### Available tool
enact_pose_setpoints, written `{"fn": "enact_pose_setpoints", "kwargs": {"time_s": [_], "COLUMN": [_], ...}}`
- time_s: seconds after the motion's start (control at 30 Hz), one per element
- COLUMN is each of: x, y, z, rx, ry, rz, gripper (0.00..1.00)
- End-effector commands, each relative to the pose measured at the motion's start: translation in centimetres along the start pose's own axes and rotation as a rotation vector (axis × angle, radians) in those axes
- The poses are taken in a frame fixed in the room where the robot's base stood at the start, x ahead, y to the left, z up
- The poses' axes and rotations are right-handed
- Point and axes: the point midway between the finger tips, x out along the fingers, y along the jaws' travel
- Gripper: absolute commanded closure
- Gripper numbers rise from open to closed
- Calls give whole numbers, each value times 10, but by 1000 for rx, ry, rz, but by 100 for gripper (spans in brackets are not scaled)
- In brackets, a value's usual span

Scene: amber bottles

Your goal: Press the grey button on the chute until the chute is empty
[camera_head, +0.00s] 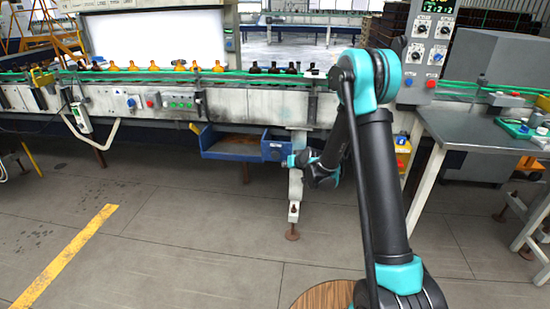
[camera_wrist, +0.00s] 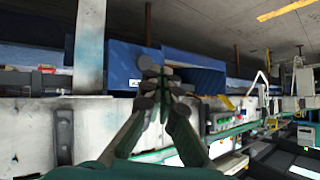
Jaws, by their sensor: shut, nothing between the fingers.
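A blue chute or bin (camera_head: 233,154) hangs under the conveyor in the head view, with brown contents in its left part. A blue box part with a pale label (camera_head: 276,150) is at its right end. In the wrist view, which is turned over, the blue panel (camera_wrist: 122,62) shows behind my fingers. My gripper (camera_head: 296,160) is just right of the blue box in the head view. In the wrist view my gripper (camera_wrist: 160,86) is shut and empty, with its fingertips in front of the blue part's edge.
Several amber and dark bottles (camera_head: 180,66) stand on the conveyor behind a green rail. A support leg (camera_head: 294,195) stands close to my gripper. A grey table (camera_head: 475,128) is at right. The floor in front is clear.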

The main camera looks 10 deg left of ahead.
Motion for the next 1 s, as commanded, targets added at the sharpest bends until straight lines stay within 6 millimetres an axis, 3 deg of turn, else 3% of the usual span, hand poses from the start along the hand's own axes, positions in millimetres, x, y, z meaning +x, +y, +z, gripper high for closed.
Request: {"fn": "enact_pose_setpoints", "kwargs": {"time_s": [0.2, 0.4, 0.6, 1.0], "x": [58, 90, 101, 102], "y": [-16, -27, -30, -30], "z": [7, 15, 18, 17], "rx": [-13, -19, -21, -21], "ry": [64, 103, 118, 119], "rz": [-41, -64, -70, -71], "gripper": [100, 100, 100, 100]}}
